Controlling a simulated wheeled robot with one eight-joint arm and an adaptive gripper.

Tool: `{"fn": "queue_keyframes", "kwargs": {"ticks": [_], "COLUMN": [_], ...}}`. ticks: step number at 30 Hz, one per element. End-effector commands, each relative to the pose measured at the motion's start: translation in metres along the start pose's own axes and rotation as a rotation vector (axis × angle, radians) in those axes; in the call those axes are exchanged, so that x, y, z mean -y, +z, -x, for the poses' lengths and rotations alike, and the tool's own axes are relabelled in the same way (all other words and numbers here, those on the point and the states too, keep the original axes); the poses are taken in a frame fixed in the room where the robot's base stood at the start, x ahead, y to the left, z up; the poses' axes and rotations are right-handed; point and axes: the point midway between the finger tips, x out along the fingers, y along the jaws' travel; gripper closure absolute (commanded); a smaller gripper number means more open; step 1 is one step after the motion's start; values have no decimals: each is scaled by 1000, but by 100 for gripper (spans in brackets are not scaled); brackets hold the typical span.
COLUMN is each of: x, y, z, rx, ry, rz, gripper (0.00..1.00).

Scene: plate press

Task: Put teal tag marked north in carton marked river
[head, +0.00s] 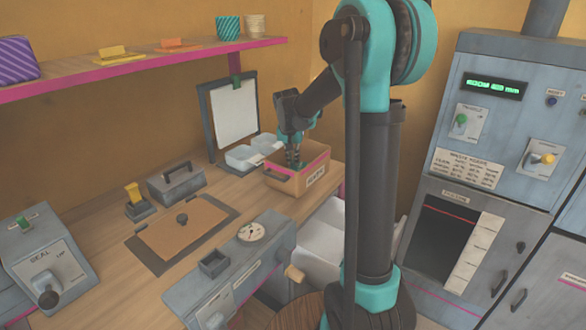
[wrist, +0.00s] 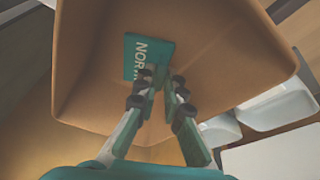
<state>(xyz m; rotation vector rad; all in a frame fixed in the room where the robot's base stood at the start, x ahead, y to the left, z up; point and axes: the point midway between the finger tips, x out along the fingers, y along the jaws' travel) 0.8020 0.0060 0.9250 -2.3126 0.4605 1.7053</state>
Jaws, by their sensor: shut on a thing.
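The teal tag (wrist: 146,54) shows in the wrist view with white letters starting "NOR"; my fingers hide the rest of the word. My gripper (wrist: 160,82) is shut on it. The tag is within the walls of the brown carton (wrist: 215,45), near its inner floor; I cannot tell whether it touches the floor. In the head view my gripper (head: 295,163) reaches down into the open carton (head: 283,183). The carton has a pink stripe and a white label (head: 315,175) on its front, too small to read surely. The tag does not show clearly there.
White trays (head: 243,157) and a clipboard stand (head: 233,112) are just behind the carton. A grey handled block (head: 176,183), a cork-coloured plate (head: 182,228) and a gauge box (head: 240,255) are on the bench. A shelf (head: 150,65) runs above, and a grey cabinet (head: 490,140) stands at right.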

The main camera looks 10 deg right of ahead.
Motion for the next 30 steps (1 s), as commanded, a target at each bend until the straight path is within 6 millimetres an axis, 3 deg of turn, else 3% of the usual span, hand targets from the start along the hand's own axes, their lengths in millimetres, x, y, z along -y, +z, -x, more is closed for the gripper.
{"fn": "queue_keyframes", "kwargs": {"ticks": [9, 20, 21, 26, 30], "x": [0, 0, 0, 0, 0], "y": [11, 12, 12, 12, 12], "z": [-34, -38, -38, -38, -38], "rx": [0, 0, 0, 0, 0], "ry": [0, 0, 0, 0, 0], "rz": [0, 0, 0, 0, 0], "gripper": [100, 100, 90, 71, 71]}}
